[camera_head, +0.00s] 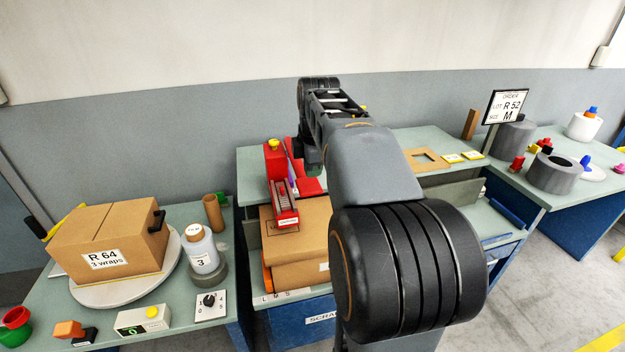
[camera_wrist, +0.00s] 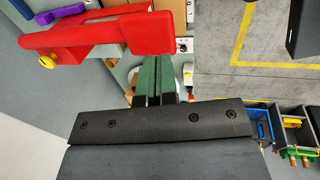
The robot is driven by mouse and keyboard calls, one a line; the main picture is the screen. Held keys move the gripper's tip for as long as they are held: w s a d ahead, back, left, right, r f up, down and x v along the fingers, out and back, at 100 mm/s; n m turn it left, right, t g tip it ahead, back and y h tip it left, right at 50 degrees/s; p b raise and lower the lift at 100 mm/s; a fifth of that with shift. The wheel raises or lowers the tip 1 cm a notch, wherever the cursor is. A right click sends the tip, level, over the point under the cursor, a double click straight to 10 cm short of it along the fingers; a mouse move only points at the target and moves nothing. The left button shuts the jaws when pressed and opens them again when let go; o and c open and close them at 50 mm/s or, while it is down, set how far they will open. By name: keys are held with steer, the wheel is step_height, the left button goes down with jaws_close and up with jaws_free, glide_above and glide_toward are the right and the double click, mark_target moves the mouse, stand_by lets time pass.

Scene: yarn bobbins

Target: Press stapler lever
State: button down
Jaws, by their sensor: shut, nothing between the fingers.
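The red stapler (camera_head: 281,186) stands on the middle bench, beside and partly over a cardboard box, with a yellow knob (camera_head: 274,143) on top at its far end. In the wrist view the stapler's long red upper part (camera_wrist: 110,35) crosses the upper left, and its yellow knob (camera_wrist: 47,62) shows at the left. My gripper (camera_wrist: 157,62) is shut and empty. Its green fingers reach the lower edge of the red part in that view; I cannot tell whether they touch. In the head view my arm hides most of the gripper (camera_head: 313,165).
A purple piece (camera_wrist: 60,14) lies close beside the stapler. Cardboard boxes (camera_head: 295,250) are in front of it. On the left bench stand a box labelled R.64 (camera_head: 110,240) on a turntable, a bottle (camera_head: 201,250) and a dial (camera_head: 210,304). An order sign (camera_head: 505,105) stands right.

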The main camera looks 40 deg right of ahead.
steer(key=shift+v, duration=0.75)
stand_by(0.5)
steer(key=s+a+f+m, duration=0.5)
steer(key=a+f+m, duration=0.2)
steer(key=a, duration=0.1)
steer(key=s+a+f+m+t+y, duration=0.1)
steer(key=s+a+f+m, duration=0.5)
steer(key=a+f+m, duration=0.1)
steer(key=shift+a+f, duration=0.5)
steer(key=shift+a, duration=0.55)
stand_by(0.5)
